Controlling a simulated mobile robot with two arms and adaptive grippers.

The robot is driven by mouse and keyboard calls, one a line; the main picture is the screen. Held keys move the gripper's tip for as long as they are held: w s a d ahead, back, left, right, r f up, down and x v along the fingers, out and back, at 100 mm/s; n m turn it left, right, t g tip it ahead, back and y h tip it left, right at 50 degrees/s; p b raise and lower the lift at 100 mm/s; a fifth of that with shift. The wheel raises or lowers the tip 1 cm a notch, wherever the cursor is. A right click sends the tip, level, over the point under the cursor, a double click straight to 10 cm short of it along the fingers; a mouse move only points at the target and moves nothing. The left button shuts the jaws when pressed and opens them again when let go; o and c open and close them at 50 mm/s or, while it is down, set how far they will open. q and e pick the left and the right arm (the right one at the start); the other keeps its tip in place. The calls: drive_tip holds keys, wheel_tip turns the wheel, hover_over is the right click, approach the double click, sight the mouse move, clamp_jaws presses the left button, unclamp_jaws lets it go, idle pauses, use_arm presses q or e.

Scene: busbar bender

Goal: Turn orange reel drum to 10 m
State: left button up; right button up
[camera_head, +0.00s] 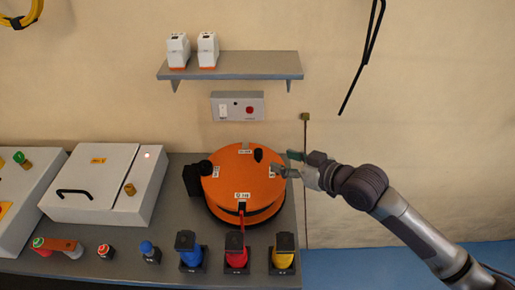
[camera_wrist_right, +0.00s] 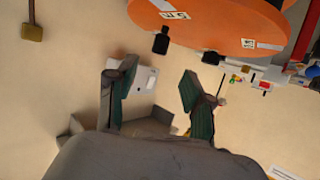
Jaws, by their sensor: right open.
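The orange reel drum (camera_head: 226,187) lies flat on the grey bench, with white labels around its top and a black knob (camera_head: 258,155) standing near its back right edge. My right gripper (camera_head: 282,163) is open and empty at the right side of the drum, close to the knob; I cannot tell whether it touches. In the right wrist view the open fingers (camera_wrist_right: 157,95) show green pads with nothing between them. The drum (camera_wrist_right: 225,22) is above them there, and the black knob (camera_wrist_right: 161,42) lies beyond the fingertips. My left gripper is not in view. The label text is too small to read surely.
Red (camera_head: 236,252), blue (camera_head: 191,251) and yellow (camera_head: 283,254) connector blocks stand along the bench front. A white box (camera_head: 93,183) with a black handle is left of the drum. A shelf (camera_head: 232,66) and switch panel (camera_head: 238,106) are on the wall behind.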

sight(259, 150)
drive_tip(key=p+x, duration=0.1)
drive_tip(key=x, duration=1)
drive_tip(key=shift+p, duration=0.3)
clamp_jaws()
